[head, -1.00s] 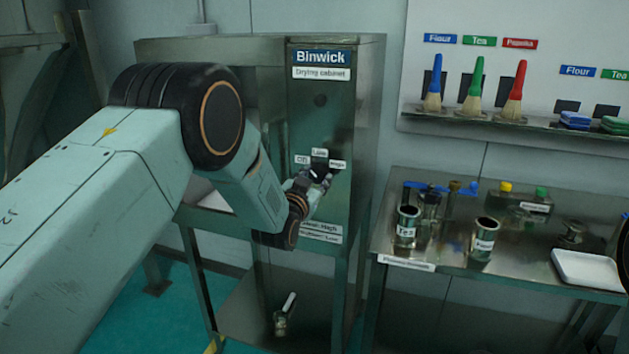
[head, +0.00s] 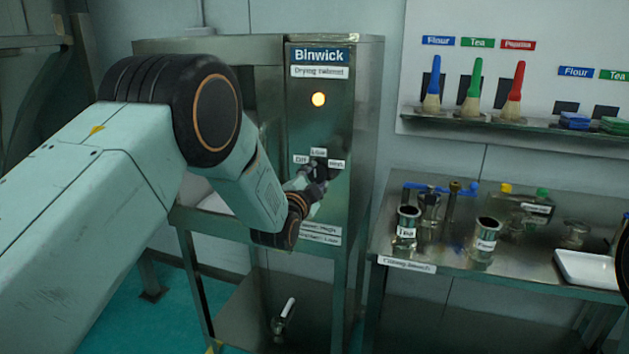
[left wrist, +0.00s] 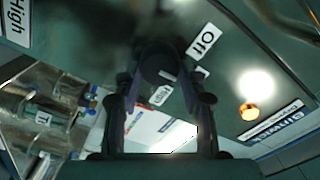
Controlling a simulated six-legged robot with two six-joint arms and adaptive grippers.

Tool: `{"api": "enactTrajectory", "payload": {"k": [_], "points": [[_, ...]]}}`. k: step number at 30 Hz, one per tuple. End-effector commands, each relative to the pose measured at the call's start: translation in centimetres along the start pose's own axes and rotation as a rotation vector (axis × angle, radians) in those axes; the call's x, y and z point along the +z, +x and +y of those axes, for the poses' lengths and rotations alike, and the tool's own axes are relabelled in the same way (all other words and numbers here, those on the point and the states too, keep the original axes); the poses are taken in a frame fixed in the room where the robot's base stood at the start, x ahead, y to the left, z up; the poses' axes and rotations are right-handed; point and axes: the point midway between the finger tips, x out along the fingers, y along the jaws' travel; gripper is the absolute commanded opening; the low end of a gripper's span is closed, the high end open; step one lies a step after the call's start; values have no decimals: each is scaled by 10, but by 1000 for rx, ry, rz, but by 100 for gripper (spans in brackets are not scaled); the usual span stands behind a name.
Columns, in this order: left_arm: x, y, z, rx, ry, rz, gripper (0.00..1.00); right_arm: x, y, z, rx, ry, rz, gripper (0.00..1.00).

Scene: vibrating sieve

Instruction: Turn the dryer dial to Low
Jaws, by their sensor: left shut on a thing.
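The dryer dial (left wrist: 160,63) is a dark round knob on the front panel of the Binwick drying cabinet (head: 365,110). In the left wrist view it sits between the two fingers of my left gripper (left wrist: 161,82), which is shut on it. A small pale mark shows on the knob, but I cannot tell for sure which label it points to. In the head view my left gripper (head: 318,176) reaches the panel just below the labels Off (head: 301,160), Low (head: 318,152) and High (head: 337,164), and mostly hides the dial. My right gripper is not in view.
An orange lamp (head: 318,99) glows above the dial. A metal bench (head: 440,260) with steel cups and a white tray (head: 588,268) stands to the right. A tap-like handle (head: 284,318) shows low under the cabinet.

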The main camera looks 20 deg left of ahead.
Motion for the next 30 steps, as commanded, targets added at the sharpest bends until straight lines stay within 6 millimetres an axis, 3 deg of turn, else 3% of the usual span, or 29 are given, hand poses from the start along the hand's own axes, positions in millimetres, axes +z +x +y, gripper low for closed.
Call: {"api": "enactTrajectory", "payload": {"k": [19, 20, 27, 30], "points": [[-3, 2, -5, -10, 43, 6, 10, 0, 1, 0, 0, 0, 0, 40], [-3, 2, -5, -10, 43, 6, 44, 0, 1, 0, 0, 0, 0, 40], [-2, 1, -3, -6, 42, 3, 64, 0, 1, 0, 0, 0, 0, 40], [-1, 1, -2, -5, 42, 2, 64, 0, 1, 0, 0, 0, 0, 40]]}}
